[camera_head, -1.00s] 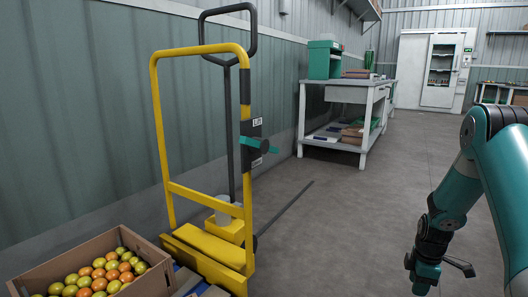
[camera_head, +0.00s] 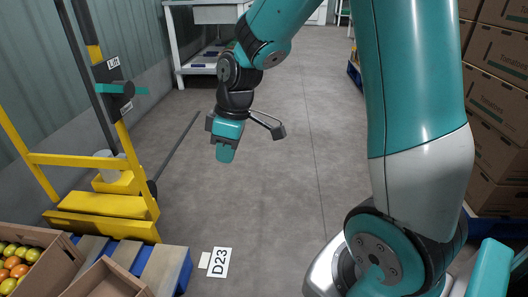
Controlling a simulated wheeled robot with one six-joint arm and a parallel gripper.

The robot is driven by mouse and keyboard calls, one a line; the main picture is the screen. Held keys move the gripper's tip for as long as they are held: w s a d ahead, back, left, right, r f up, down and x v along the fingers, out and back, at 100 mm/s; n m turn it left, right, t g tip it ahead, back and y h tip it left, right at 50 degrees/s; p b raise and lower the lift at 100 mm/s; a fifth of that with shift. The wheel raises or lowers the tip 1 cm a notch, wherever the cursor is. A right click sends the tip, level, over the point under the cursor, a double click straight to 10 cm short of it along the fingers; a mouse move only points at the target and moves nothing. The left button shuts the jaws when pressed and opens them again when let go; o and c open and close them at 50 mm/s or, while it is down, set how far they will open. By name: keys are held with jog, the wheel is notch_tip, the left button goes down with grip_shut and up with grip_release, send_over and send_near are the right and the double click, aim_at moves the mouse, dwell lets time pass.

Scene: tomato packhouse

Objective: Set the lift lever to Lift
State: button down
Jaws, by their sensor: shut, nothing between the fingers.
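The handle lies roughly level and points to the right. A white label reading "Lift" (camera_head: 113,63) sits above the hub; the lower label is not readable from here. My gripper (camera_head: 225,155) hangs pointing down over the bare floor, to the right of the lever and lower in the picture, well apart from it. Its teal fingers are together with nothing between them.
A blue pallet (camera_head: 165,265) bears a tomato crate (camera_head: 50,272) at lower left. A floor label D23 (camera_head: 219,262) lies beside it. Stacked cardboard boxes (camera_head: 498,110) stand at the right. A white workbench (camera_head: 205,68) stands at the back. The middle floor is clear.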

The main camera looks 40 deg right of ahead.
jog(key=s+a+r+y+p, duration=0.1)
jog(key=s+a+r, duration=0.4)
jog(key=s, duration=0.4)
jog(key=s+a+r+m+g+p, duration=0.1)
jog(key=s+a+r, duration=0.5)
jog(key=s+a, duration=0.2)
jog(key=shift+s+a+r+y+p, duration=0.2)
jog(key=shift+s+r+y+p, duration=0.15)
jog(key=shift+s, duration=0.5)
